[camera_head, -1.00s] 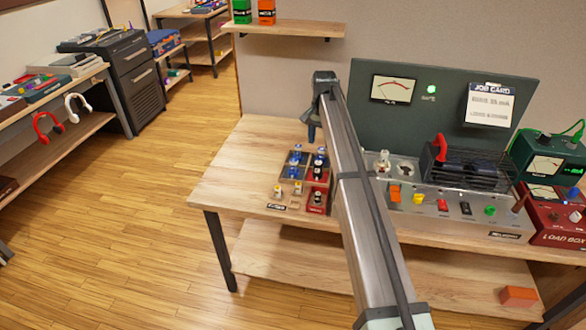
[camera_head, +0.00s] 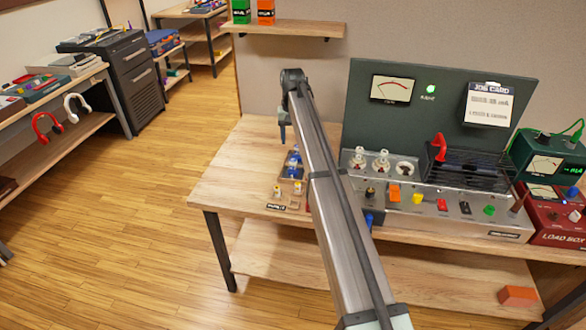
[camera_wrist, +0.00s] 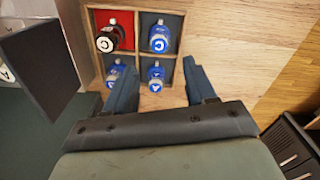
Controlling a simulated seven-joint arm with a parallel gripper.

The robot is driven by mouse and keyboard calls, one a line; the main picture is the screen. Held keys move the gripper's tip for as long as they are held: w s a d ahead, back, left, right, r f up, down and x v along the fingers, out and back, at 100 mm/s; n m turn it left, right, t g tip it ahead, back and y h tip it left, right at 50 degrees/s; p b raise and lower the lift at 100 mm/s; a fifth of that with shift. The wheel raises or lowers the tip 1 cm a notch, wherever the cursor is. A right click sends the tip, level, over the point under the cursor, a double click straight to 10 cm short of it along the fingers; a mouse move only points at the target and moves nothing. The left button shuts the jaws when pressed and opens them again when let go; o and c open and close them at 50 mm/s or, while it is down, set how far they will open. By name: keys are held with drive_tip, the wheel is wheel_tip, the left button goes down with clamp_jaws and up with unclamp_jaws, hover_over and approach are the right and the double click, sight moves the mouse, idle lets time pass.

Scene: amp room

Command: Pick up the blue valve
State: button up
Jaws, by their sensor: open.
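In the wrist view a wooden divided tray (camera_wrist: 134,51) holds several upright valves. A blue valve (camera_wrist: 160,39) marked C stands in its upper right compartment. Another blue valve (camera_wrist: 155,77), marked A, is at the lower right, and a blue valve (camera_wrist: 115,72) is at the lower left, partly hidden by a finger. A dark valve (camera_wrist: 109,39) marked C is in the red-lined compartment. My gripper (camera_wrist: 161,88) is open and empty, its fingers either side of the near row. In the head view my gripper (camera_head: 283,134) is above the tray's far end; blue valves (camera_head: 293,168) show below.
The amp panel (camera_head: 430,110) and its chassis (camera_head: 460,207), with white-topped valves (camera_head: 381,160), stand right of the tray. My arm crosses the table (camera_head: 235,175) and hides part of the tray. A shelf (camera_head: 285,29) hangs behind. The table's left part is clear.

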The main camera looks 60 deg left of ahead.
sight(292, 166)
drive_tip(key=f+n, duration=0.2)
drive_tip(key=f, duration=0.2)
drive_tip(key=f+n, duration=0.3)
drive_tip(key=f, duration=0.2)
drive_tip(key=f+n, duration=0.2)
drive_tip(key=f, duration=0.2)
drive_tip(key=shift+w+a+f+n, duration=0.1)
drive_tip(key=shift+a+f+n, duration=0.1)
drive_tip(key=shift+f+n, duration=0.15)
idle(0.4)
drive_tip(key=c, duration=0.8)
drive_tip(key=shift+c, duration=0.2)
